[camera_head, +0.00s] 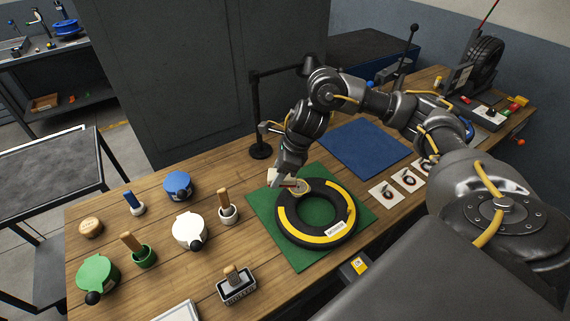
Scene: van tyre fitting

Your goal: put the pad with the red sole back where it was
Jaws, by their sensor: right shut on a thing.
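My right gripper (284,182) reaches down over the far left part of a black and yellow tyre (318,238) lying on a green mat (262,214). It is shut on a small pale, wood-coloured round pad (300,187), partly hidden by the fingers. The pad is at the tyre's upper left rim; I cannot tell whether it touches the tyre. The colour of its sole cannot be made out. Another round wooden pad (90,228) lies at the left end of the bench. My left gripper is not in view.
Lidded pots in blue (178,186), white (189,231) and green (97,274) stand on the left, among several handled brushes in cups. A labelled tray (237,288) with a wooden-handled tool stands in front. A black post (258,120) rises behind the mat. A blue mat (362,147) lies clear.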

